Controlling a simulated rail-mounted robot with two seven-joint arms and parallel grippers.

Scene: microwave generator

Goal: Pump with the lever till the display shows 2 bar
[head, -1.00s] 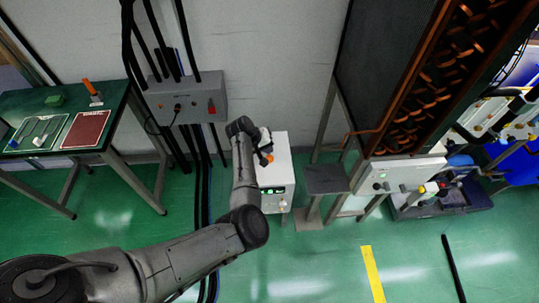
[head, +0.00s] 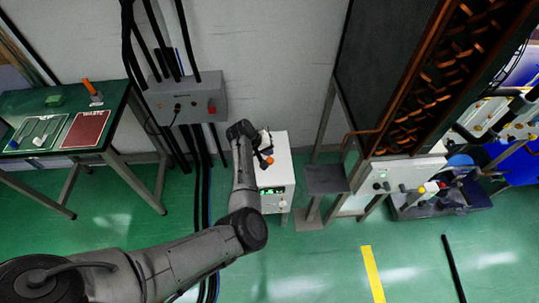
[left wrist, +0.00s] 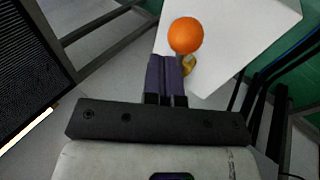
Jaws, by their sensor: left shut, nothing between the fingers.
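The white pump box (head: 280,150) stands on the floor against the wall in the head view. Its front carries a small display (head: 272,191) with green figures too small to read. The lever's orange ball knob (head: 267,161) shows at the box's left side. My left gripper (head: 264,143) is at the lever, close to the knob. In the left wrist view, the gripper's dark fingers (left wrist: 166,72) are shut with nothing between them. The orange knob (left wrist: 186,36) is just beyond and right of their tips; I cannot tell whether they touch it. My right gripper is out of view.
A grey stand (head: 326,180) is right of the box, beside the tall rack with copper coils (head: 450,60). A grey wall box (head: 188,102) and black cables are to the left. A green table (head: 110,105) is further left.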

